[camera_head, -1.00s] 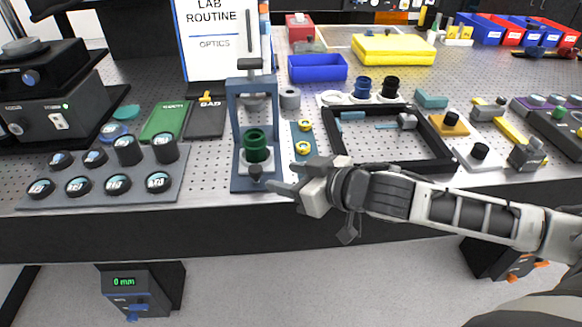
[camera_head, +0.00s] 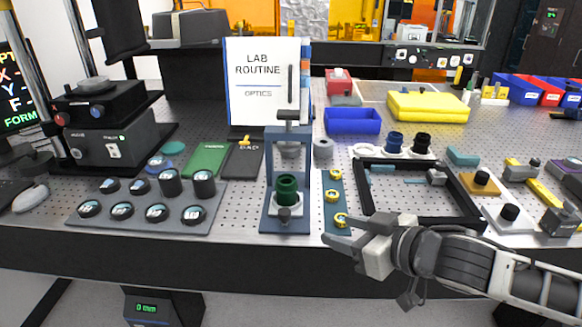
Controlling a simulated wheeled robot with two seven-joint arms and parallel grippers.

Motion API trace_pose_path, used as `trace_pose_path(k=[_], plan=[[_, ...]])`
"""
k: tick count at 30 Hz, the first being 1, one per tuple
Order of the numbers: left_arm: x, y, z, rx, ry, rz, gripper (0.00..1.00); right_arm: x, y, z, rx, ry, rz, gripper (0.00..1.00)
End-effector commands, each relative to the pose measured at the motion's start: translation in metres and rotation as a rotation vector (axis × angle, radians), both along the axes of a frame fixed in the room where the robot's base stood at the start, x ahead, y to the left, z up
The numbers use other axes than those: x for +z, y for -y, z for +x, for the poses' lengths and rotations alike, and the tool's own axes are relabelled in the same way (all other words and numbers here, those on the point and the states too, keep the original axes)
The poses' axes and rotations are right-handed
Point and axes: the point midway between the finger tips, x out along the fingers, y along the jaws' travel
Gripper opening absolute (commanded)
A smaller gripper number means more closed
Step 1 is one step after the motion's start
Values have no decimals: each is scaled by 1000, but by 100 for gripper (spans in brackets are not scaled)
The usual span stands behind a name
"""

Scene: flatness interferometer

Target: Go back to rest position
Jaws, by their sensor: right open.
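My right gripper (camera_head: 338,242) is open and empty at the front edge of the perforated bench. Its fingers point left, just below the teal plate with gold rings (camera_head: 334,205). A blue press-like frame (camera_head: 271,180) stands to its left, with a green cylinder (camera_head: 287,190) inside on a light base. The gripper is apart from that frame. My left gripper is not in view.
A grey tray (camera_head: 108,222) with several lens mounts lies at the left. A black square frame (camera_head: 452,224) lies right of the teal plate. A blue bin (camera_head: 352,121), a yellow case (camera_head: 428,106) and a lab routine sign (camera_head: 263,75) stand farther back.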

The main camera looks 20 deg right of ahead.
Motion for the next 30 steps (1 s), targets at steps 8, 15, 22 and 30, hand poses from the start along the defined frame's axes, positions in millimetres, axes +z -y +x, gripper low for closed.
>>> trace_pose_path(k=[8,15,22,30], plan=[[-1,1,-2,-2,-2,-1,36,-52,-14,-9,-25,-22,37,49],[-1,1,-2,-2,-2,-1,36,-167,-33,-63,-144,-119,17,49],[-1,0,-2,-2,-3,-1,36,-237,-49,-127,-221,-239,-50,49],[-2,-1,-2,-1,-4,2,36,-250,-53,-141,-231,-264,-73,49]])
